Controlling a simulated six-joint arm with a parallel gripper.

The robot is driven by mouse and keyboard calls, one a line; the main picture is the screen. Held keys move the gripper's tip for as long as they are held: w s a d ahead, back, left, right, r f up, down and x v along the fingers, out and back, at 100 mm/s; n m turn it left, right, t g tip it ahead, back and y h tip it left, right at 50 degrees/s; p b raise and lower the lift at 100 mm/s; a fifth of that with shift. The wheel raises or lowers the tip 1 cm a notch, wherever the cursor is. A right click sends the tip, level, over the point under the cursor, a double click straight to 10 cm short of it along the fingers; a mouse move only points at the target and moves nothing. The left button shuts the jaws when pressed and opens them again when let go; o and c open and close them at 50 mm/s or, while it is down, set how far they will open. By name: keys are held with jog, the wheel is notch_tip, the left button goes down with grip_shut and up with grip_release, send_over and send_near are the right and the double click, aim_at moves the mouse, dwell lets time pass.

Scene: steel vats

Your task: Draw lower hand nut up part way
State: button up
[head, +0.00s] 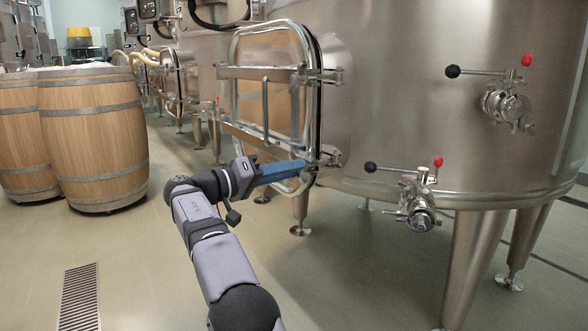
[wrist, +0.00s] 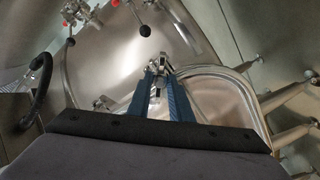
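The steel vat (head: 400,90) has a rectangular door (head: 285,95) with an upper crossbar (head: 262,74) and a lower crossbar (head: 265,140). My gripper (head: 302,163) has blue fingers and reaches the right end of the lower crossbar, where the lower hand nut's hardware (head: 330,158) is partly hidden. In the wrist view, the fingertips of my gripper (wrist: 161,76) stand apart, with the shiny metal hardware of the lower hand nut (wrist: 159,64) at and between them. I cannot tell whether the fingers press on it.
A lower valve (head: 421,214) with a red-and-black-knobbed handle juts out right of my gripper; a higher valve (head: 507,105) sits further right. Wooden barrels (head: 100,140) stand at left. Vat legs (head: 478,260) rise from the floor, which is open around my arm.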

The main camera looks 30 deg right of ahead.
jog(key=a+p, duration=0.1)
jog(key=a, duration=0.7)
jog(key=shift+a, duration=0.3)
dwell(0.6)
